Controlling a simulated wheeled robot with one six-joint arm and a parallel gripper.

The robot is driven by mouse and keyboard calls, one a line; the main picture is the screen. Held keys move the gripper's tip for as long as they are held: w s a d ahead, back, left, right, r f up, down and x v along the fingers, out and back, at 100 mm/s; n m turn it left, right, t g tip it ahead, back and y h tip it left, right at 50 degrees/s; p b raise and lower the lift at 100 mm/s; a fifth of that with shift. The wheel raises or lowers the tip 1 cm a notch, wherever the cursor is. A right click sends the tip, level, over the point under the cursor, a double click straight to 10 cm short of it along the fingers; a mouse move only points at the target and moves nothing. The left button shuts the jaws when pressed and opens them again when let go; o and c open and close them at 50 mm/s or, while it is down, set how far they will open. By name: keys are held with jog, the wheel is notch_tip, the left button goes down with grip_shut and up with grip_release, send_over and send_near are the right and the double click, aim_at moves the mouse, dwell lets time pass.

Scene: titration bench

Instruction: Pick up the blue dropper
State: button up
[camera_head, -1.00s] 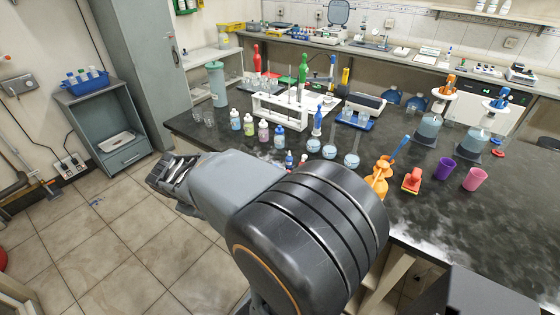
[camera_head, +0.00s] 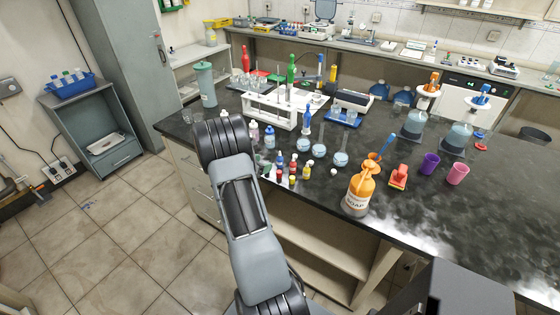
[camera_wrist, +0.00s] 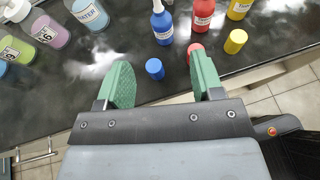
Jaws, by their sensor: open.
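The blue dropper (camera_wrist: 162,24) is a small upright blue bottle with a pale label and narrow tip. It stands on the dark bench at the top of the wrist view, and also shows small in the head view (camera_head: 281,161). My gripper (camera_wrist: 163,82) is open and empty, with its green fingers apart. The dropper is ahead of the fingertips and roughly centred between them, not touching. A small blue cap (camera_wrist: 155,68) stands between the dropper and my gripper. In the head view my arm largely hides the gripper.
A red bottle (camera_wrist: 202,14) and yellow bottle (camera_wrist: 238,9) stand right of the dropper, with a red cap (camera_wrist: 195,50) and yellow cap (camera_wrist: 235,41) before them. A water bottle (camera_wrist: 90,13) is left. The orange soap bottle (camera_head: 361,192) stands near the bench edge.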

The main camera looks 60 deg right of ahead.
aim_at(278, 159)
jog(key=x, duration=0.3)
jog(key=shift+s+d+f, duration=0.15)
jog(key=shift+d, duration=0.15)
jog(key=shift+p+x, duration=1.2)
jog(key=shift+x, duration=1.45)
jog(key=shift+s, duration=0.1)
jog(key=shift+c, duration=0.2)
jog(key=shift+r, duration=0.25)
jog(key=c, duration=0.6)
